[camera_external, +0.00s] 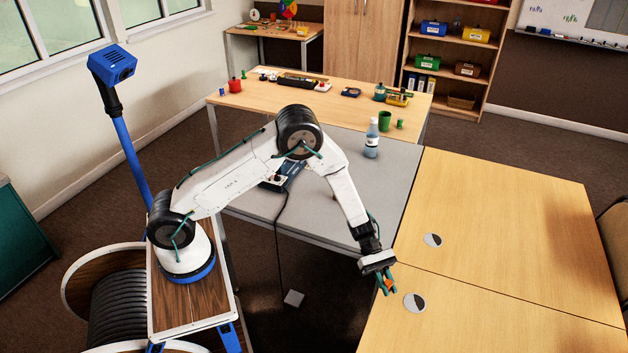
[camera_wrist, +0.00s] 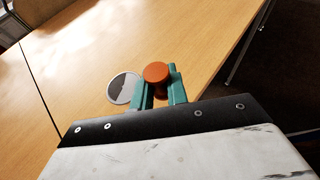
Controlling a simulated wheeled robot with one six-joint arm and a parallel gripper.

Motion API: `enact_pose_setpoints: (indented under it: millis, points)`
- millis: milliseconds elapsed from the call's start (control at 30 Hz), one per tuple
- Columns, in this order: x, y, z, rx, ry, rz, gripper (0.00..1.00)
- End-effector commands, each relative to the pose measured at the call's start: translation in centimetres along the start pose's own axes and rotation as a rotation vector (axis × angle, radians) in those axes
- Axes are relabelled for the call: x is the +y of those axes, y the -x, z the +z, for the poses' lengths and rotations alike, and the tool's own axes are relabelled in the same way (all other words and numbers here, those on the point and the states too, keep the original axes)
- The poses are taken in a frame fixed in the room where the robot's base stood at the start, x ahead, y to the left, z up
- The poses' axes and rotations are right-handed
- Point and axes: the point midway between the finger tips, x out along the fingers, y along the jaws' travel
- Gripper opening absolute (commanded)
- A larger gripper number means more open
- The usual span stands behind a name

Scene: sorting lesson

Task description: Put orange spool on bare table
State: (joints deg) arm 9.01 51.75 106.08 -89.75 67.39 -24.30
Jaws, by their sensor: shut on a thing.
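The orange spool (camera_wrist: 156,72) is between the two teal fingers of my gripper (camera_wrist: 162,92) in the wrist view. My gripper is shut on it. In the external view the spool (camera_external: 387,285) is a small orange spot at the tips of my gripper (camera_external: 386,283), near the left edge of the bare wooden table (camera_external: 500,235). The table (camera_wrist: 120,45) also fills much of the wrist view, beyond the spool. Its height above the table I cannot tell exactly.
Two round grey-and-black discs (camera_external: 414,303) (camera_external: 432,240) lie on the wooden table; one disc (camera_wrist: 122,88) shows beside my fingers. Most of this table is clear. A grey table (camera_external: 270,205) with a bottle (camera_external: 372,138) stands left of it. A wooden table (camera_external: 330,92) behind holds several small items.

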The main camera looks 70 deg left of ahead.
Motion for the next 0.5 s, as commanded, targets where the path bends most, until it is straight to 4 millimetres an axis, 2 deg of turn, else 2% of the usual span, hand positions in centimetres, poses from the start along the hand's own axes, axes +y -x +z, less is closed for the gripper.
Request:
enact_pose_setpoints:
  millis: [100, 300, 500]
  points:
    - [3.1, -1.3, 0.1, 0.0, -0.003, -0.001, 0.0]
    - [7.5, -3.0, 0.3, 0.001, -0.002, 0.001, 0.0]
    - [9.3, -3.7, 0.4, 0.001, 0.0, 0.001, 0.0]
